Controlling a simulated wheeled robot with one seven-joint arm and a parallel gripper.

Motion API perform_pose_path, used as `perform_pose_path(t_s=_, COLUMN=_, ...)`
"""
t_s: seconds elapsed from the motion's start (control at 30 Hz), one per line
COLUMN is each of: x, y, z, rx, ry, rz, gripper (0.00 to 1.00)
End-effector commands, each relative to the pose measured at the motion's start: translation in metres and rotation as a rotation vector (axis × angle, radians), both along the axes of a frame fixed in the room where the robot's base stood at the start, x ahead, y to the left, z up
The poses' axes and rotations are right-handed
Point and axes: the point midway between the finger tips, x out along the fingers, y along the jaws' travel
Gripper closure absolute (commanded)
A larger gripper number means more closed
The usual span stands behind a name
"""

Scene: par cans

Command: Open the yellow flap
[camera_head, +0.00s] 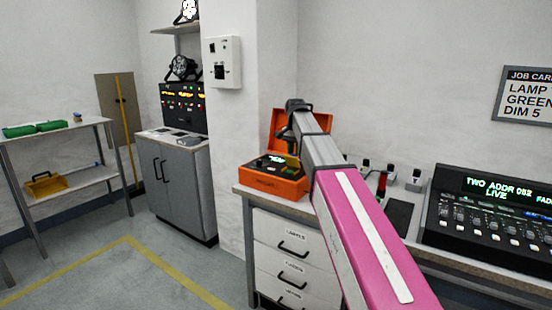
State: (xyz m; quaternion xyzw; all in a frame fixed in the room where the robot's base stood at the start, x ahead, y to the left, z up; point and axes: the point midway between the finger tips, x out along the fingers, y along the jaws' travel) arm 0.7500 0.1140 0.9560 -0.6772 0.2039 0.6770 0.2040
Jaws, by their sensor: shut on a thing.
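An orange case (270,186) stands on the left end of the workbench with its orange lid (318,121) raised at the back. A small yellow flap (292,161) stands tilted up from the dark panel (268,166) in the case. My arm reaches in from the lower right over the bench, and its dark wrist bends down to the case. My gripper (290,151) is at the yellow flap, shut on its upper edge. The fingertips are small and partly hidden by the wrist, and the arm covers the case's right side.
The workbench (244,191) has labelled drawers below. Small black and red parts and a lighting console (490,214) lie to the right. The floor between is clear.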

Motion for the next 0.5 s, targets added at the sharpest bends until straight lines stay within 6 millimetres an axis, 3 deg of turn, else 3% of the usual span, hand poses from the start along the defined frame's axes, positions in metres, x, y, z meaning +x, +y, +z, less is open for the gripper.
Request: perform_pose_path(t_s=0.5, x=0.0106, y=-0.0068, z=-0.0028, rx=-0.001, ry=-0.002, rz=-0.001, gripper=0.82)
